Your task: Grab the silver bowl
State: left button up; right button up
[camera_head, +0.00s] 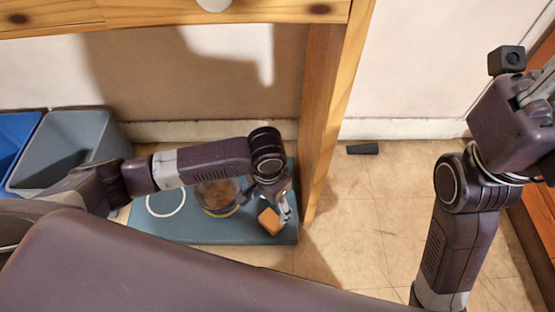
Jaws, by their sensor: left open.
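A blue-grey mat (240,233) lies on the floor below a wooden table. On it is a round container (215,197) with brown contents, partly hidden by my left arm. Left of it is a pale ring (180,209), perhaps a bowl's rim; I cannot tell which of these is the silver bowl. My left gripper (285,212) is open, pointing down over the mat's right part, right of the round container. A small orange-brown block (269,221) is close beside its fingers; contact is unclear. My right gripper (541,88) is raised at the right edge, partly cut off.
A wooden table leg (328,110) stands just right of the mat, under a drawer front (180,12). A grey bin (70,140) and a blue bin (12,135) stand left. A small dark object (362,149) lies near the wall. The tiled floor right of the leg is mostly clear.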

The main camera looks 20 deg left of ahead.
aim_at(217, 195)
jog(key=k, duration=2)
